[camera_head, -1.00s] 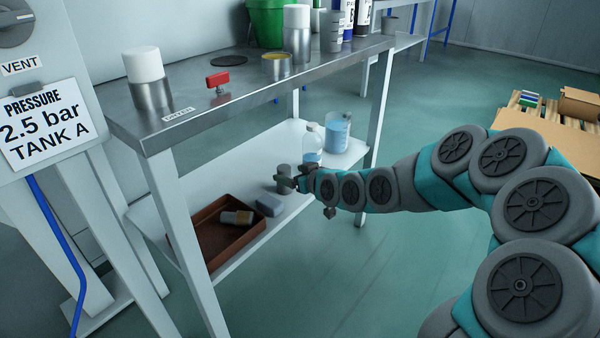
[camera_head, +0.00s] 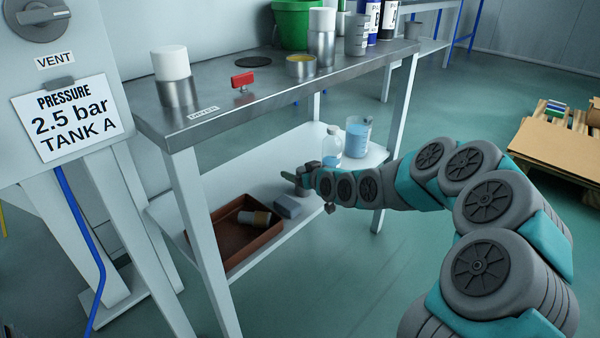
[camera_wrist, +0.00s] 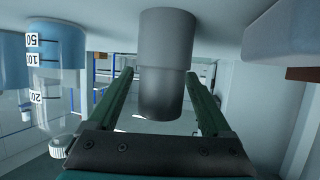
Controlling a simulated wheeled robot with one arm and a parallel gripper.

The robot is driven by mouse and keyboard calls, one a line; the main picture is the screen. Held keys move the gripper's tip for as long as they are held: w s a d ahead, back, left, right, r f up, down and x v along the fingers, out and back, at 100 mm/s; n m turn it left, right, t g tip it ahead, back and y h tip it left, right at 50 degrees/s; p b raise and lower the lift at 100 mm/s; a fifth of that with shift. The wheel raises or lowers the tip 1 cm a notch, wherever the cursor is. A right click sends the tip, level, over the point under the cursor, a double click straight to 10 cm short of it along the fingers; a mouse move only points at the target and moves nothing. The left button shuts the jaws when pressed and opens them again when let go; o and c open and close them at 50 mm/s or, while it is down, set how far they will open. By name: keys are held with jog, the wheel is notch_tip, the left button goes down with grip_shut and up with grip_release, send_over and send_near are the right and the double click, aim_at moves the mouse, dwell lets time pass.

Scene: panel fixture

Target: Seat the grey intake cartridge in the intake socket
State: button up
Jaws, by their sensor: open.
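A grey cylinder, which I take for the intake cartridge (camera_wrist: 166,55), stands upright on the shelf in the wrist view, which looks upside down. It has a lighter part toward the shelf and a darker free end. My gripper (camera_wrist: 159,75) is open, with a green finger on either side of the cylinder. I cannot tell whether either finger touches it. In the head view my gripper (camera_head: 291,177) is low over the lower shelf and largely hides the cylinder. I cannot make out an intake socket in either view.
The lower shelf (camera_head: 225,185) holds a brown tray (camera_head: 272,234) with a tan cylinder, a grey block (camera_head: 288,207), a clear bottle (camera_head: 332,148) and a blue-filled beaker (camera_head: 358,138). The bench top (camera_head: 215,82) is above. A PRESSURE panel (camera_head: 70,120) stands at left.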

grip_shut()
dwell(1.1)
